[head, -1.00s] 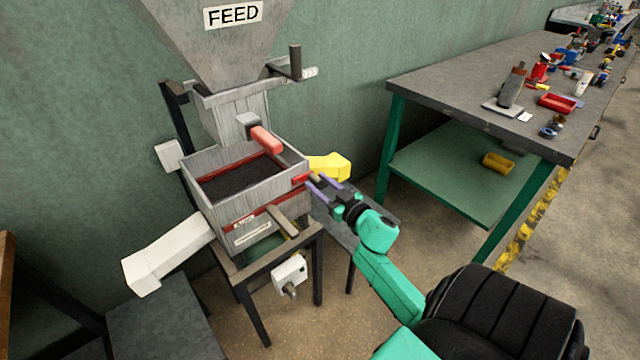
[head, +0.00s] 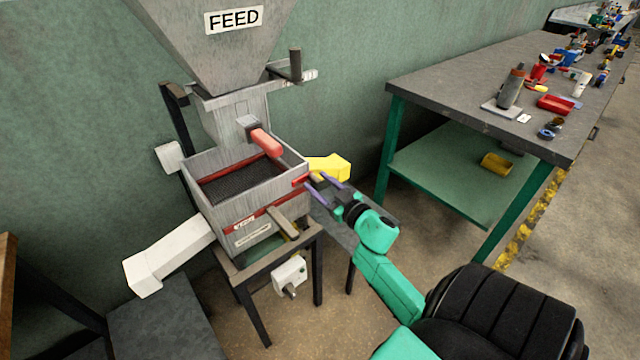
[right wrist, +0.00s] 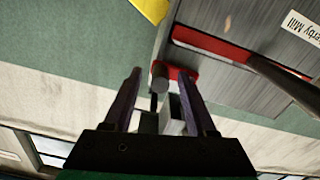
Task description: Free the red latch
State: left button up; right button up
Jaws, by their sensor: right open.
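The red latch (head: 300,181) sits at the right corner of the grey mill box (head: 250,205), just below its rim. In the right wrist view the red latch (right wrist: 183,73) shows near the right fingertip, beside a short grey cylinder. My right gripper (head: 316,178) is at the latch's right, its purple fingers spread. In the right wrist view my right gripper (right wrist: 163,73) is open, with the grey cylinder between its fingertips. The views do not show clearly whether a finger touches the latch. My left gripper is out of view.
A yellow chute (head: 330,168) juts out just behind my right gripper. A red handle (head: 266,142) sticks out above the box, under the FEED hopper (head: 205,45). A white chute (head: 165,257) slopes down left. A workbench (head: 450,75) with tools stands right.

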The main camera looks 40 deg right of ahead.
jog(key=shift+s, duration=0.1)
jog(key=s, duration=1.4)
jog(key=shift+s+a+b, duration=0.15)
jog(key=shift+b, duration=0.2)
jog(key=s+a+f+m+g+h+p, duration=0.1)
jog(key=s+a+f+g, duration=0.2)
jog(key=f, duration=1.3)
jog(key=s+a+f+m+g, duration=0.25)
jog(key=f+g, duration=0.25)
jog(key=f, duration=1.1)
jog(key=s+a+f+n+g, duration=0.1)
jog(key=s+a+f+g, duration=0.1)
jog(key=s+f, duration=0.3)
jog(key=s+a+f+n+g+y, duration=0.1)
jog(key=s+a+f+g, duration=0.2)
jog(key=s, duration=0.4)
jog(key=s+a+f+n+g, duration=0.2)
jog(key=s+f+g, duration=0.2)
jog(key=s+f, duration=0.2)
jog(key=shift+s+a+f+p, duration=0.25)
jog(key=shift+s+f+p, duration=0.15)
jog(key=shift+s, duration=0.15)
